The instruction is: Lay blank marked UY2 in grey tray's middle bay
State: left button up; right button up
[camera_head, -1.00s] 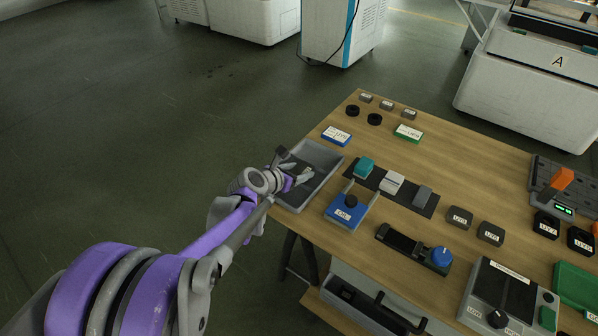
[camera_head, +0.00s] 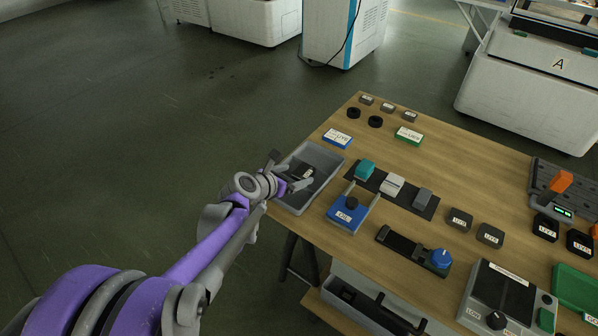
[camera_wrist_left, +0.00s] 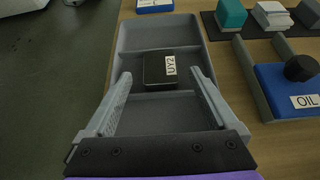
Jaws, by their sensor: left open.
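The blank marked UY2 (camera_wrist_left: 154,70), a dark block with a white label, lies in the grey tray (camera_wrist_left: 128,40). It appears to sit in the middle bay, between two dividers, label facing up. In the head view the blank (camera_head: 307,172) is a small dark shape inside the tray (camera_head: 325,154) at the table's left edge. My left gripper (camera_head: 292,169) is open above the tray's near part. In the wrist view its fingers (camera_wrist_left: 160,76) stand apart on either side of the blank, with clear gaps. My right gripper is not in view.
A blue OIL block (camera_head: 345,216) with two upright prongs stands right of the tray. A dark mat (camera_head: 408,197) with several coloured blocks lies beyond it. Blue (camera_head: 337,138) and green (camera_head: 408,135) labelled cards lie farther back. Open floor lies left of the table.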

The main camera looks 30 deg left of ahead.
pick_arm(q)
jog(key=p+v, duration=0.1)
jog(key=v, duration=0.8)
jog(key=shift+w+p, duration=0.1)
jog(key=shift+p, duration=0.3)
jog(key=d+m, duration=0.1)
jog(key=m, duration=0.1)
jog(key=s+d+f+m+g, duration=0.1)
jog(key=d+m, duration=0.1)
jog(key=s+d+m+h, duration=0.1)
jog(key=d+m, duration=0.1)
jog(key=shift+d+f+g, duration=0.25)
jog(key=shift+f+g, duration=0.05)
jog(key=shift+f, duration=0.05)
jog(key=s+d+f+m+g+y, duration=0.1)
jog(key=s+d+m, duration=0.4)
jog(key=m, duration=0.9)
jog(key=s+d+f+m+g, duration=0.4)
jog(key=s+m, duration=0.8)
jog(key=m, duration=0.3)
jog(key=shift+d+f+g+y, duration=0.3)
jog(key=shift+d+f+y, duration=0.1)
jog(key=shift+d+f, duration=0.25)
